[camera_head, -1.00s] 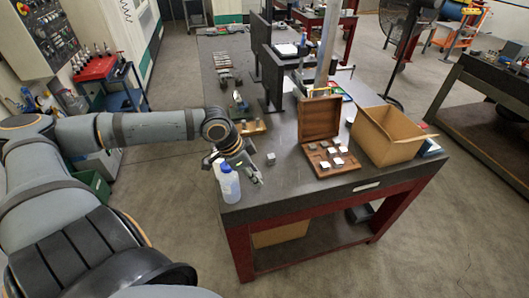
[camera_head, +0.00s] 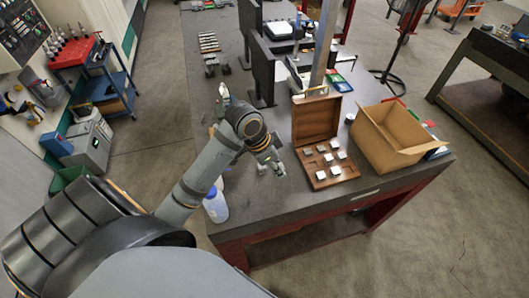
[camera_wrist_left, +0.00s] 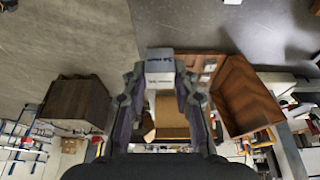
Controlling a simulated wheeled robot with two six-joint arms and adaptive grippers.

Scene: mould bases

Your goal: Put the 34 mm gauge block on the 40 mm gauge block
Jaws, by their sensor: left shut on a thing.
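My left gripper (camera_head: 271,166) is low over the near part of the dark table, left of the open wooden case. In the left wrist view it is shut on a pale grey gauge block (camera_wrist_left: 160,67), with one finger on each side. Dark print shows on the block, but it is too small to read surely. A second loose block under or beside the fingers cannot be told apart from the held one. My right gripper is not in view.
The wooden case (camera_head: 315,121) holds several blocks. An open cardboard box (camera_head: 390,139) stands right of it. A blue-capped bottle (camera_head: 216,207) stands at the table's left edge, beside my left arm. Dark upright plates stand behind.

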